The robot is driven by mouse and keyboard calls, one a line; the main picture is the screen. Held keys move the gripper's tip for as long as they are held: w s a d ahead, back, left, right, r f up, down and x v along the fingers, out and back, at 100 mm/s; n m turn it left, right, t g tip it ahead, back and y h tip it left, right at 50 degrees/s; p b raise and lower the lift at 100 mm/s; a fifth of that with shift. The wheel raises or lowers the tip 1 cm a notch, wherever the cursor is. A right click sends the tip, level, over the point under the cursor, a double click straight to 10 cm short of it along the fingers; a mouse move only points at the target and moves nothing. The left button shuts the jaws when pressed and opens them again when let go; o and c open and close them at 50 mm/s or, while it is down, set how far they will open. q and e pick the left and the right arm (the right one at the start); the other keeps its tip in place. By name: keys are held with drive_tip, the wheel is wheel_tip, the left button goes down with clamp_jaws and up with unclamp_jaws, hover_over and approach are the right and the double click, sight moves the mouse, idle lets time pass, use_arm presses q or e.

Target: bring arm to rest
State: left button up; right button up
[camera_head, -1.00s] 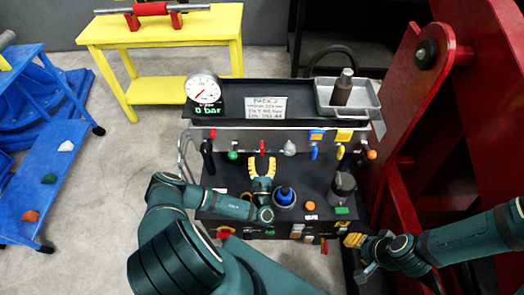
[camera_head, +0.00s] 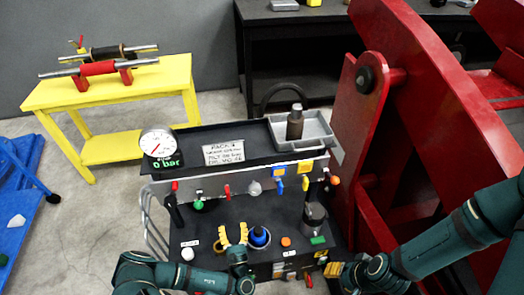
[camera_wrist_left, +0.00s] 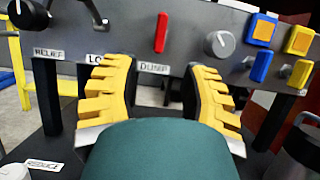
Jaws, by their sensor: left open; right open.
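My left gripper (camera_head: 233,236) has yellow fingers spread apart and is empty, over the lower deck of the black cart. In the left wrist view its two fingers (camera_wrist_left: 160,95) stand apart in front of the cart's panel, with the red DUMP lever (camera_wrist_left: 161,33) beyond them and nothing between them. My right gripper (camera_head: 334,270) is at the cart's lower right corner, its yellow fingertips near the front edge. In the head view I see nothing held in it.
The cart's panel (camera_head: 240,178) carries several levers and knobs. A gauge (camera_head: 158,143) reads 0 bar. A bottle (camera_head: 295,122) stands in a grey tray (camera_head: 318,133). A blue-capped part (camera_head: 259,236) is close right of my left gripper. The red positioner (camera_head: 430,110) rises at right; a yellow bench (camera_head: 120,97) stands back left.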

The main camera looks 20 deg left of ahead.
use_arm(q)
drive_tip(key=w+d+r+m+t+h, duration=0.1)
drive_tip(key=d+r+m+h, duration=0.3)
drive_tip(key=d+m+h, duration=0.6)
drive_tip(key=w+d+r+m+t+h, duration=0.1)
drive_tip(key=d+r+m+h, duration=0.4)
drive_tip(key=h, duration=0.8)
drive_tip(key=s+d+m+g+h, duration=0.6)
drive_tip(key=d+m+g+h, duration=0.3)
drive_tip(key=g, duration=0.3)
drive_tip(key=s+d+f+m+g+y, duration=0.1)
drive_tip(key=s+m+g+y, duration=0.2)
drive_tip(key=s+m+g, duration=0.3)
drive_tip(key=s+f+m+g+y, duration=0.2)
drive_tip(key=s+m+g, duration=0.1)
drive_tip(key=s+g, duration=0.3)
drive_tip(key=a+f+m+g+y, duration=0.2)
drive_tip(key=a+m+y, duration=0.2)
drive_tip(key=y, duration=0.2)
drive_tip(key=w+a+r+m+t+y, duration=0.3)
drive_tip(key=w+a+r+t+y, duration=0.1)
drive_tip(key=w, duration=0.4)
drive_tip(key=shift+a+r+m+t+y, duration=0.45)
drive_tip(key=shift+t+y, duration=0.15)
drive_tip(key=shift+t, duration=0.6)
